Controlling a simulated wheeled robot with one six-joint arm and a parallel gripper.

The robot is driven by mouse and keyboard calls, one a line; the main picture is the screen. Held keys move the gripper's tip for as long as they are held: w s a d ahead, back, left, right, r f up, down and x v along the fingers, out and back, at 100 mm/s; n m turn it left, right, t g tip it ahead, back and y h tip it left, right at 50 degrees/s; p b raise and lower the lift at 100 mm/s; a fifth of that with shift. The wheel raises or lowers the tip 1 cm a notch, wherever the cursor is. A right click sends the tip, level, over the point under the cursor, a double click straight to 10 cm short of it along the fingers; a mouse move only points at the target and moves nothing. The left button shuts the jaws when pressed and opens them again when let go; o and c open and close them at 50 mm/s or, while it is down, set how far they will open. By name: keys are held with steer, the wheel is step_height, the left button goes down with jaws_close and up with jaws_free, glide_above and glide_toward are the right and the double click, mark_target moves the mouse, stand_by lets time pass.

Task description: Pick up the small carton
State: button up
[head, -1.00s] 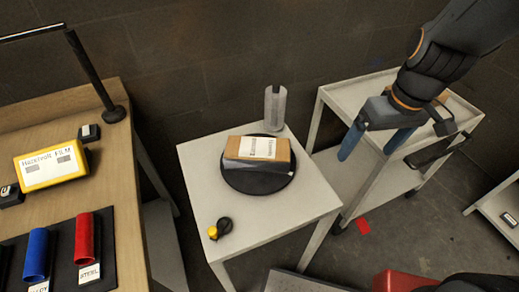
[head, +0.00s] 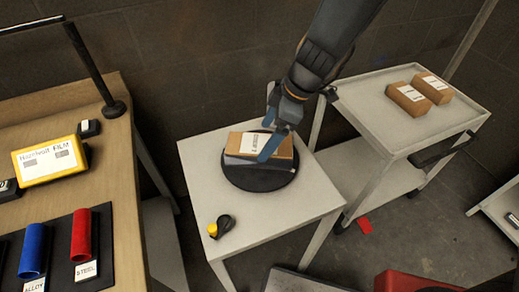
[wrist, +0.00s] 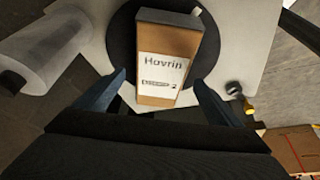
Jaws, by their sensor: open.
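The small carton (head: 280,150) is a brown box with a white label, lying on a black round turntable (head: 257,183) on the small white table. In the wrist view the carton (wrist: 150,98) lies upright in the picture, its near end between the fingers, and its label reads "Havrin". My gripper (head: 268,150) is open above the carton, its blue fingers pointing down. In the wrist view my gripper (wrist: 158,92) has one finger on each side of the carton, and I cannot tell whether they touch it. A grey block beneath the carton is partly hidden.
A white cart (head: 385,125) at the right bears two cartons. A wooden bench (head: 118,190) with a yellow film box (head: 50,160) is at left.

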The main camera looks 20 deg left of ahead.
mark_target(262, 144)
steer(key=shift+p+x, duration=1)
steer(key=shift+x, duration=1.75)
steer(key=c, duration=1.6)
steer(key=shift+r, duration=0.1)
steer(key=shift+c, duration=0.2)
